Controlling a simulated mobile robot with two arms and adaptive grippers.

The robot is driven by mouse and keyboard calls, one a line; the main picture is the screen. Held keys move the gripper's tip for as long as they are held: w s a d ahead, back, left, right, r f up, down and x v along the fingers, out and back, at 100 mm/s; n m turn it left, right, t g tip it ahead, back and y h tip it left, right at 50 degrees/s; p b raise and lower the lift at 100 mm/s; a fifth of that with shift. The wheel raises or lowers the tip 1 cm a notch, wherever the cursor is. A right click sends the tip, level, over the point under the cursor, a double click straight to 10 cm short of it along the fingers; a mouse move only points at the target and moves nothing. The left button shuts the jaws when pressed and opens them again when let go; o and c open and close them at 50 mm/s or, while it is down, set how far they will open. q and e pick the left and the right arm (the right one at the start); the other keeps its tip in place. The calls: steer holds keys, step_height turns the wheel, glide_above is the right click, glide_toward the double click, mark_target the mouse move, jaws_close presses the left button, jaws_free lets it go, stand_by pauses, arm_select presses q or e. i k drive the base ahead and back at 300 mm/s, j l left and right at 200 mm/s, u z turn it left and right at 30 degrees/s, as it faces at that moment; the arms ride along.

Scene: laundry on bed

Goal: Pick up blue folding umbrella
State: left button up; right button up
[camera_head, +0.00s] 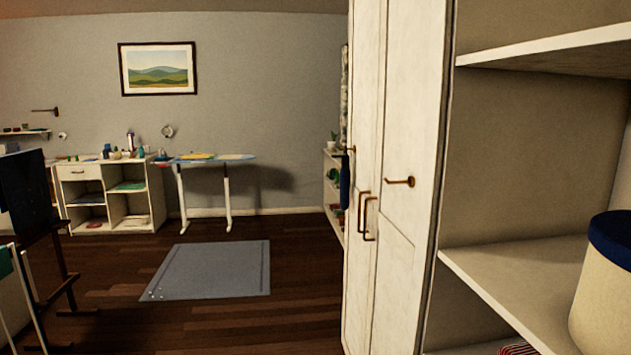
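A slim dark blue object (345,182), which looks like the blue folding umbrella, hangs upright at the left edge of the white wardrobe (404,262). It seems to hang from a small hook, but it is too small to tell how it is held. Neither of my grippers shows in the head view.
A grey rug (212,270) lies on the open wooden floor. Open shelves (530,285) with a cream, blue-lidded box (606,295) are close on the right. A dark easel-like stand (30,200) is at left.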

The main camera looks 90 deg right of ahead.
mark_target(345, 172)
steer(key=z, duration=2.95)
steer(key=i+j+u, duration=0.2)
steer(key=i+u, duration=0.15)
steer(key=i, duration=0.25)
steer(key=i+u, duration=0.3)
steer(key=i, duration=0.3)
steer(key=i+j+z, duration=0.1)
steer(key=i, duration=0.45)
steer(key=i+j, duration=0.1)
steer(key=i, duration=0.45)
steer(key=i+j+z, duration=0.15)
steer(key=i, duration=0.4)
